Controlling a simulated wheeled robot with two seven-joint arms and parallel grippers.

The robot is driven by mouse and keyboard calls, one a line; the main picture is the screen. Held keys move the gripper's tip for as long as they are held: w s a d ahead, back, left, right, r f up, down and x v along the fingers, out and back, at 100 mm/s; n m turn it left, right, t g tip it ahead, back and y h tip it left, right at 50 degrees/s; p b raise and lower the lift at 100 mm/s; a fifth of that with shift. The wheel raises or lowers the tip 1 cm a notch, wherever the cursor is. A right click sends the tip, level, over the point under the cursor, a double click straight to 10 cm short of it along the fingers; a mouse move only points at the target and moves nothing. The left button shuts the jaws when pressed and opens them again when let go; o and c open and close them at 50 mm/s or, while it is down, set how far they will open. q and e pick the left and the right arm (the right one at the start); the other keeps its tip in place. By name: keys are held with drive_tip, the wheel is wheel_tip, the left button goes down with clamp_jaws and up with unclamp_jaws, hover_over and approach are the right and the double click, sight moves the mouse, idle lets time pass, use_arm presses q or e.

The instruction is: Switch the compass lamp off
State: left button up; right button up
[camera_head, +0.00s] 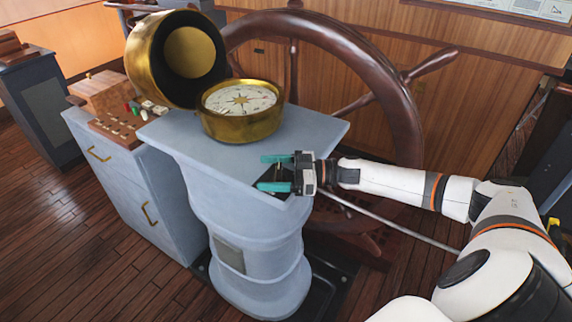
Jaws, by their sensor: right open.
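A compass (238,122) with a white dial and a brass bowl sits on top of a pale blue pedestal (185,137). Its brass hood (140,62) is tilted open behind and to the left. My right gripper (268,173) is open, with teal fingertips pointing left, at the front right part of the pedestal top, in front of the compass and apart from it. A small dark plate (267,191) shows partly between and under the fingers; I cannot tell what it carries. No lamp or lamp switch can be made out clearly. My left gripper is out of view.
A large wooden ship's wheel (408,125) stands close behind the pedestal. To the left, a pale blue cabinet (121,190) carries a wooden panel (108,124) with small red and green controls. The plank floor (60,240) at front left is clear.

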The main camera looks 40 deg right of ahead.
drive_tip(key=b+v, duration=0.2)
drive_tip(key=v, duration=0.9)
drive_tip(key=shift+s+d, duration=0.15)
drive_tip(key=shift+d, duration=0.1)
